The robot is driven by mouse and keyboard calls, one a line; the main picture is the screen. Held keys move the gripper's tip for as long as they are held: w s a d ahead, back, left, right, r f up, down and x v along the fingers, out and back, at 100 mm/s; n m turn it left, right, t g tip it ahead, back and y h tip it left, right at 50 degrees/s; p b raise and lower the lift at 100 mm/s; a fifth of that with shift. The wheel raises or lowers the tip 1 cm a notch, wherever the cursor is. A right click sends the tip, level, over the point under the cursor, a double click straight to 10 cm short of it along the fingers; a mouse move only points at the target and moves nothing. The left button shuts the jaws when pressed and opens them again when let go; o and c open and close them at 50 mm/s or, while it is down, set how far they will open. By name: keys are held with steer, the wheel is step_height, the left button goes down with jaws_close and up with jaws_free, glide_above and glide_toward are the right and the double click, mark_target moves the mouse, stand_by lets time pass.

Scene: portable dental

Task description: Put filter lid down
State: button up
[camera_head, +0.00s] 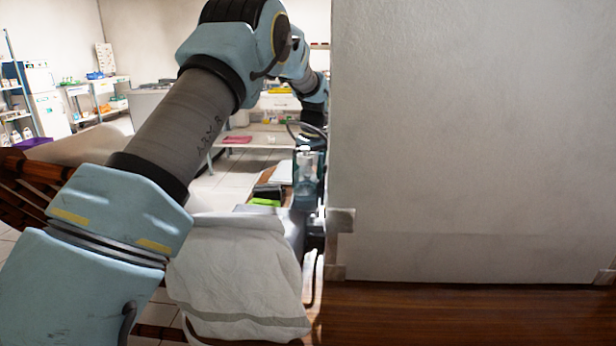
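My arm rises from the lower left, bends at the top and comes down beside the white panel. My gripper (312,120) is at its dark far end, small and partly hidden, so I cannot make out its fingers or anything held in them. A thin dark curved rim (291,129) shows just by it; I cannot tell whether this is the filter lid. Below stands a bluish see-through container (306,185) with a clear bottle-like part at its front. No filter lid can be clearly picked out.
A large white panel (470,140) blocks the right half, above a brown wooden surface (470,315). A white cloth (240,275) hangs at lower middle. Dark and green items (265,196) lie left of the container. Shelves and a table with a pink item (238,139) stand farther back.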

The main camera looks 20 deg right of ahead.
step_height(320, 180, up, 12)
steer(key=s, duration=0.1)
steer(key=shift+s+d, duration=0.25)
steer(key=shift+s, duration=0.1)
stand_by(0.4)
